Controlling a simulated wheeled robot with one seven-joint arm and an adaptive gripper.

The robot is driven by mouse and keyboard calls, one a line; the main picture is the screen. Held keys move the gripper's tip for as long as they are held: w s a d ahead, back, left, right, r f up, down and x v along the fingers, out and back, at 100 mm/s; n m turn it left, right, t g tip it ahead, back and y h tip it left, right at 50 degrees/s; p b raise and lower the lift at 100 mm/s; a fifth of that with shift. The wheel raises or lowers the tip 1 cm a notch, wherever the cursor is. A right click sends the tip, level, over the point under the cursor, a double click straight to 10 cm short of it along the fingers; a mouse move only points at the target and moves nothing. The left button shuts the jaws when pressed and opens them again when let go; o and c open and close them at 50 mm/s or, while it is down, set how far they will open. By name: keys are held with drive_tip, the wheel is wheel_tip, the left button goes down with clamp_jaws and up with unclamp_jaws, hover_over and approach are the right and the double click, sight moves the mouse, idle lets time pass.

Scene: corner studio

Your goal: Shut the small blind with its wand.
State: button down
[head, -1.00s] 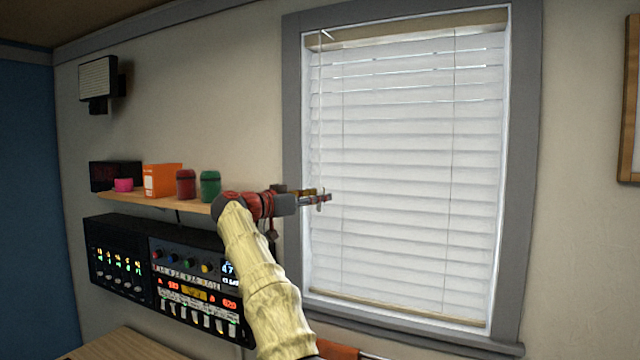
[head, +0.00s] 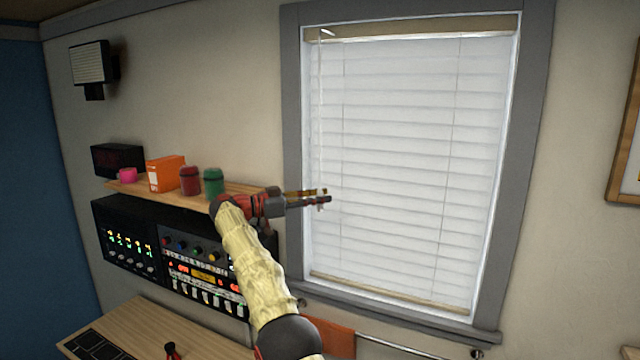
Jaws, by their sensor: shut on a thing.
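The small white blind (head: 400,170) hangs in a grey-framed window in the head view. Its slats lie flat and overlapping, with no bright gaps showing between them. The thin pale wand (head: 321,110) hangs from the left end of the headrail (head: 420,28), down the blind's left side. My gripper (head: 325,197) reaches in from the left and is shut on the wand near its lower end. The fingers are in front of the blind's left edge and cover part of the wand.
A wooden shelf (head: 135,190) left of my gripper holds an orange box (head: 165,174), a red can (head: 190,181), a green can (head: 213,182) and a pink item (head: 127,175). Rack equipment (head: 200,275) sits below it. A desk (head: 150,325) is at lower left.

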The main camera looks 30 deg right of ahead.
drive_tip(key=shift+m+g+p, duration=0.4)
drive_tip(key=shift+g+p, duration=0.2)
drive_tip(key=shift+p, duration=1)
drive_tip(key=c, duration=1.8)
unclamp_jaws()
drive_tip(key=shift+o, duration=0.2)
drive_tip(key=shift+f+b, duration=0.2)
drive_tip(key=shift+b, duration=0.75)
drive_tip(key=n+t+b, duration=0.1)
drive_tip(key=b, duration=0.3)
drive_tip(key=shift+f+t, duration=0.1)
drive_tip(key=shift+t, duration=0.2)
drive_tip(key=n+t+b, duration=0.2)
drive_tip(key=t+b, duration=0.1)
drive_tip(key=b, duration=0.5)
drive_tip(key=n+t+b, duration=0.2)
drive_tip(key=t+b, duration=0.1)
drive_tip(key=b, duration=0.5)
drive_tip(key=shift+y, duration=0.3)
drive_tip(key=n+t+y+b, duration=0.1)
drive_tip(key=t+b, duration=0.1)
drive_tip(key=b, duration=0.3)
drive_tip(key=shift+n+t, duration=0.3)
drive_tip(key=shift+t, duration=0.1)
